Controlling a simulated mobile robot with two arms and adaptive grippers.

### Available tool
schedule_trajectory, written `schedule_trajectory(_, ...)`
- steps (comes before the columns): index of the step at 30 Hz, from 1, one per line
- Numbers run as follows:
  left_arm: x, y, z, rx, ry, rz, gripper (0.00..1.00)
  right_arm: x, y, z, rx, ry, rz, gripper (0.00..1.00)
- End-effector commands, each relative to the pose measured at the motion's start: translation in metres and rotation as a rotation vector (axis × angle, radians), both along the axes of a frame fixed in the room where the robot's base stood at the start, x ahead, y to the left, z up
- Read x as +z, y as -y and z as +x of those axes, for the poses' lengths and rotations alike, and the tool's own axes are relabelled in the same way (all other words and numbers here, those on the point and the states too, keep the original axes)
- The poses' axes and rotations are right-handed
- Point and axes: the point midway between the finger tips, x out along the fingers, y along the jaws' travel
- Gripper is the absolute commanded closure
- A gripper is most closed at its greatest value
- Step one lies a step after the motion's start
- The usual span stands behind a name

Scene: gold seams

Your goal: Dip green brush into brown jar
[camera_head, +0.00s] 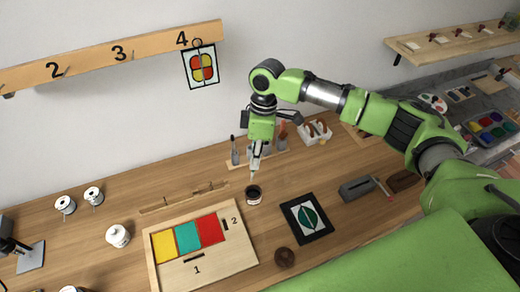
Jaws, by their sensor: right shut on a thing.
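My right gripper (256,162) points down above the middle of the table. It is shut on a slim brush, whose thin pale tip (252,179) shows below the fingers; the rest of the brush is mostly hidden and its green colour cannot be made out. My left gripper is not in view.
A wooden tray (160,276) with yellow, teal and red panes lies left of the jar. A black-framed panel (291,225) lies to the right. A brush stand (240,164) is behind the gripper. White spools (93,194) stand at left. A numbered rail (90,64) is on the wall.

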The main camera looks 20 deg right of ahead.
Motion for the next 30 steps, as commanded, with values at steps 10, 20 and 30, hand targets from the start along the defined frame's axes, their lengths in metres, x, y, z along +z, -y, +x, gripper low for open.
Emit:
schedule_trajectory(10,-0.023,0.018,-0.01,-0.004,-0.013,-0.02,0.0,-0.02,-0.001,0.0,0.005,0.0,0.002,1.0)
schedule_trajectory(20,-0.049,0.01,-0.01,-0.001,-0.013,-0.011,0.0,-0.04,-0.001,-0.001,0.005,0.001,-0.001,1.0)
schedule_trajectory(30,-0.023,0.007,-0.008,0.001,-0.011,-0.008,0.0,-0.039,-0.011,-0.007,0.009,0.063,-0.104,1.0)
